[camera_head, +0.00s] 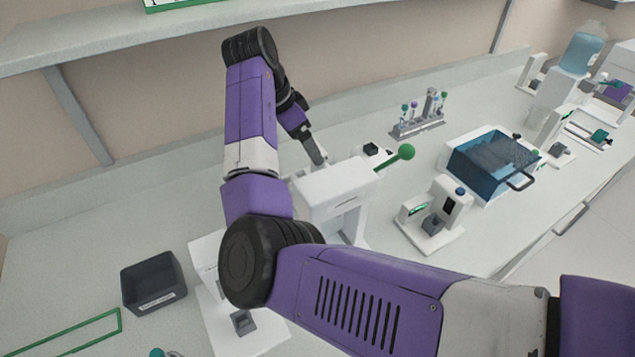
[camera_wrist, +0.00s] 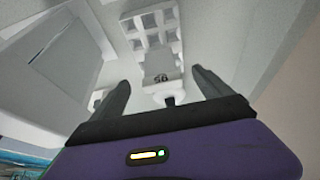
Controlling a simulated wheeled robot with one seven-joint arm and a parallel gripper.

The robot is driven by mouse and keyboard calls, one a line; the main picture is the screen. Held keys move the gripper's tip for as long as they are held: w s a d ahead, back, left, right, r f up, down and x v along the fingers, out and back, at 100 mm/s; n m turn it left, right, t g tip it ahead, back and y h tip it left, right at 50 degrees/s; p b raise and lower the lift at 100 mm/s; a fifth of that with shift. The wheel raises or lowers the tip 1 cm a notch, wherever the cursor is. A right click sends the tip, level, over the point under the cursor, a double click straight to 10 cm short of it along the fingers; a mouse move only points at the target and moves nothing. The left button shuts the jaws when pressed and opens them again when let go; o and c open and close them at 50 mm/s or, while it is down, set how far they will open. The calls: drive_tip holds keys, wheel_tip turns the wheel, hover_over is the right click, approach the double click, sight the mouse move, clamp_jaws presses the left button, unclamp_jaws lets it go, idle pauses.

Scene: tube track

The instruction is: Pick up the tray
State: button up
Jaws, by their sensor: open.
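A pale tray (camera_wrist: 158,50) with rows of square compartments lies below my gripper in the wrist view. Its near end bears a dark two-digit mark, and a short stem with a rounded end sticks out toward my palm. My gripper (camera_wrist: 161,76) is open, one finger to each side of the tray's near end, with gaps on both sides. Contact does not show. In the head view my gripper (camera_head: 317,158) points down behind a white machine, and I cannot make out the tray there.
The white machine (camera_head: 345,185) with a green-knobbed lever (camera_head: 405,152) stands close to my gripper. A rack of tubes (camera_head: 418,125) and a blue transparent box (camera_head: 490,165) stand to the right. A dark bin (camera_head: 153,283) is at left. A shelf (camera_head: 100,38) hangs above the counter.

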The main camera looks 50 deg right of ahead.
drive_tip(key=d+f+b, duration=0.1)
drive_tip(key=f+b, duration=0.1)
drive_tip(key=s+d+f+b, duration=0.1)
drive_tip(key=d+f, duration=0.1)
drive_tip(key=shift+d+f+b, duration=0.2)
drive_tip(key=shift+f+b, duration=0.15)
drive_tip(key=shift+f, duration=0.05)
drive_tip(key=shift+r, duration=0.1)
drive_tip(key=c, duration=1.6)
